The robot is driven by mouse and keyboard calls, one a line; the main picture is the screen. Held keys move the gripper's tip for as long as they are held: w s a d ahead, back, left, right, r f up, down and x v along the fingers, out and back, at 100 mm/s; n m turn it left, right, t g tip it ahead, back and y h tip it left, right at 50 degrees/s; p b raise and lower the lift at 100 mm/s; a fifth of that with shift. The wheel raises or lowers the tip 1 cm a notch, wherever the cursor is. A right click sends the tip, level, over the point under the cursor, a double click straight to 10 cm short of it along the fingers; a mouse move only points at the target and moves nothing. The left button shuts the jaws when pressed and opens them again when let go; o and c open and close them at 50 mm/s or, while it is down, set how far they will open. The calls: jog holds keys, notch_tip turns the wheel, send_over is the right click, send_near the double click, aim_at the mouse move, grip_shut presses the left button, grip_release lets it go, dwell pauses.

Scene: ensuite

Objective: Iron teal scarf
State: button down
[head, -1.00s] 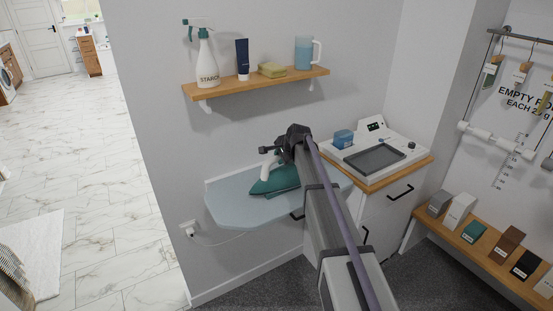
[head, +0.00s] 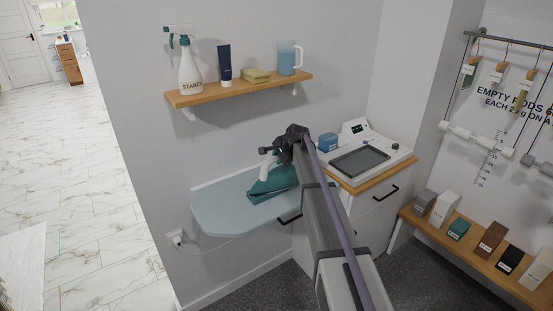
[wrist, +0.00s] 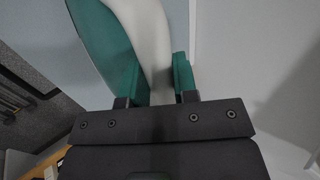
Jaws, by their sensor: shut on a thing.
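The iron, with a white handle (head: 264,171) and teal body, is over the pale blue ironing board (head: 220,212). Teal cloth, apparently the scarf (head: 286,177), shows beside and behind the iron; its border with the iron is hard to tell. My gripper (head: 272,152) is over the iron, partly hidden by my arm. In the wrist view, my gripper (wrist: 158,85) is shut on the iron's white handle (wrist: 150,35), with the teal body (wrist: 103,45) to its left. Whether the soleplate touches the cloth is hidden.
A wooden shelf (head: 240,92) above holds a starch spray bottle (head: 190,70), a dark tube, a sponge and a blue jug. A cabinet with a scale (head: 365,150) stands right of the board. Sample blocks line a low shelf (head: 465,245) at right. The board's left end is clear.

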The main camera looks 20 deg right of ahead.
aim_at(270, 160)
jog(key=shift+f, duration=0.15)
jog(key=shift+s, duration=0.15)
jog(key=shift+s+a, duration=0.15)
jog(key=shift+a, duration=0.2)
jog(key=shift+s+a, duration=0.2)
jog(key=shift+a, duration=0.65)
jog(key=shift+s+a, duration=0.2)
jog(key=shift+a, duration=0.7)
jog(key=s+a, duration=0.2)
jog(key=a, duration=0.5)
jog(key=shift+s+a, duration=0.2)
jog(key=shift+s, duration=0.1)
